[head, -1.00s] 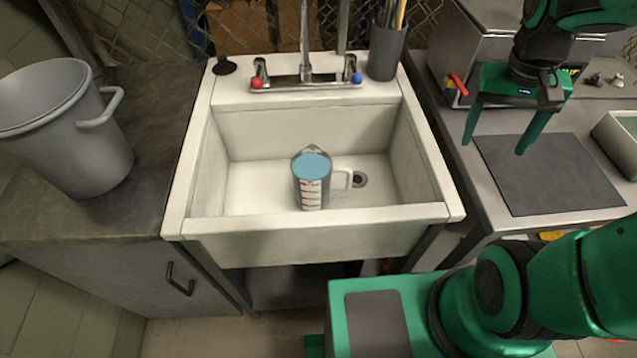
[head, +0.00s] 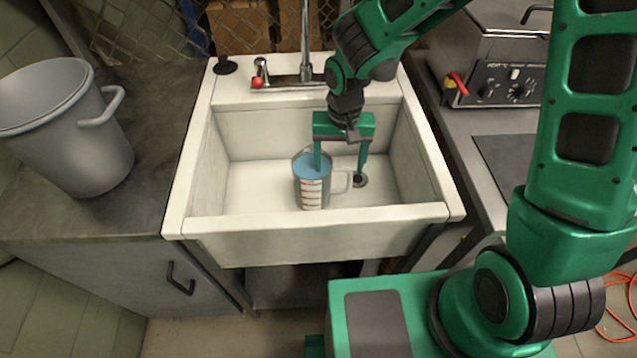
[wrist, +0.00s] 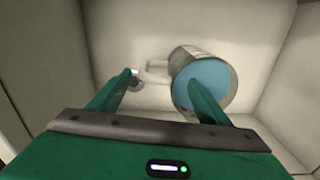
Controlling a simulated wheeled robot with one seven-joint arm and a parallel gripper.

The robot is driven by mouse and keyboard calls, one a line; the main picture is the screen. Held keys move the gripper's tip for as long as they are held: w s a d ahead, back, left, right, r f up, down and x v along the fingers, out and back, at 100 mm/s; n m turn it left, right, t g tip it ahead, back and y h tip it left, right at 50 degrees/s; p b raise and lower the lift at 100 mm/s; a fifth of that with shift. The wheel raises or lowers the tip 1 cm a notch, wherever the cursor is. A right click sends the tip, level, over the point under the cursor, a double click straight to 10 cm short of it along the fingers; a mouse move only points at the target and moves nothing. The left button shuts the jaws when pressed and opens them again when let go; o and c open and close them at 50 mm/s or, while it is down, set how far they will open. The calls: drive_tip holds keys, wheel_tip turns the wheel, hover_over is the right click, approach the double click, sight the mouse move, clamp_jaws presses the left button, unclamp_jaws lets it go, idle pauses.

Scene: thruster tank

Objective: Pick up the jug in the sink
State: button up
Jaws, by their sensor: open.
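The jug (head: 312,190) is a clear measuring jug with red markings, a handle on its right and blue content. It stands upright in the white sink (head: 260,188), near the drain. My gripper (head: 340,172) is open and points down over the sink. In the head view its left finger overlaps the jug's top and its right finger is past the handle. In the wrist view the jug (wrist: 205,82) is behind the right finger, and its handle (wrist: 155,70) shows between the fingers (wrist: 160,82). I cannot tell whether a finger touches the jug.
A faucet (head: 306,70) with a red-knobbed tap (head: 258,80) rises at the sink's back. The sink walls surround the gripper. A large grey pot (head: 70,125) stands on the left counter. A metal appliance with knobs (head: 505,85) is at the right.

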wheel_tip(320, 180, down, 4)
drive_tip(key=shift+f, duration=0.15)
drive_tip(key=f, duration=0.3)
drive_tip(key=shift+d+f, duration=0.25)
drive_tip(key=shift+d, duration=0.15)
drive_tip(key=shift+f, duration=0.8)
drive_tip(key=shift+w, duration=0.1)
clamp_jaws()
drive_tip(key=shift+r, duration=0.2)
wheel_tip(320, 180, up, 27)
drive_tip(key=shift+r, duration=0.2)
idle(1.6)
drive_tip(key=shift+r, duration=0.15)
